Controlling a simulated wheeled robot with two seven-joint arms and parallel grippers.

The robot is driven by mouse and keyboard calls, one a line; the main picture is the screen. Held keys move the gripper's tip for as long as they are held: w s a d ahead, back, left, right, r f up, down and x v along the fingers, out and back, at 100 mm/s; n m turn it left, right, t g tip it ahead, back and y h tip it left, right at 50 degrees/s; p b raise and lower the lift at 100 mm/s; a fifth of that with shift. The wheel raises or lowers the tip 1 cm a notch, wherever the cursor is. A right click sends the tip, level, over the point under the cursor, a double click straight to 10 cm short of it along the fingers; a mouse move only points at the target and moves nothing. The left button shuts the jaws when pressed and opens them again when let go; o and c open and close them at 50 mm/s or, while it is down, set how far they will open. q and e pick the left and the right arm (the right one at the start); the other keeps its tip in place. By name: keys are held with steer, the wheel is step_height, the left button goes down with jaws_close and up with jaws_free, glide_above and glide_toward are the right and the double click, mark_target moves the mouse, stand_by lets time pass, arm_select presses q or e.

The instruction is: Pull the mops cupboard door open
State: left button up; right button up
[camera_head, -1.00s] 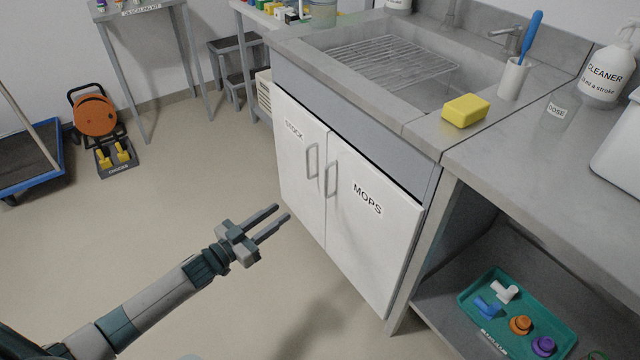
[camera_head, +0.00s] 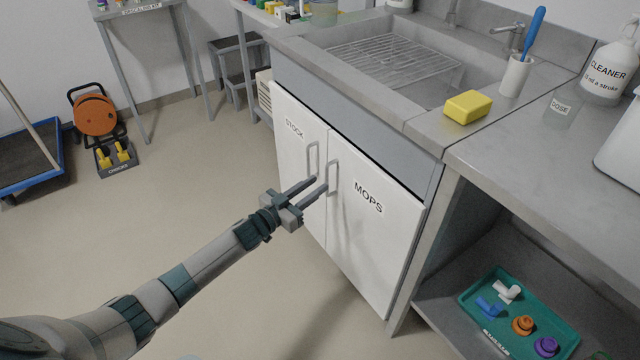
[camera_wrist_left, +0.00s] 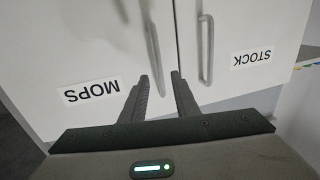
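The mops cupboard door (camera_head: 372,238) is white, labelled MOPS, and shut under the sink. It also shows in the left wrist view (camera_wrist_left: 82,45). Its upright bar handle (camera_head: 332,178) is near the door's left edge; in the left wrist view the handle (camera_wrist_left: 153,45) lies just ahead of the fingertips. My left gripper (camera_head: 321,182) is open, its fingertips close to that handle; it also shows in the left wrist view (camera_wrist_left: 160,78). I cannot tell whether a finger touches the handle. My right gripper is not in view.
The stock door (camera_head: 296,160) is shut beside it, with its own handle (camera_head: 313,158) close to my left gripper. An open shelf with a green tray (camera_head: 470,297) is to the right.

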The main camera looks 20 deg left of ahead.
arm_select(q)
steer(key=shift+x, duration=1.4)
jaws_close()
steer(key=shift+s, duration=0.1)
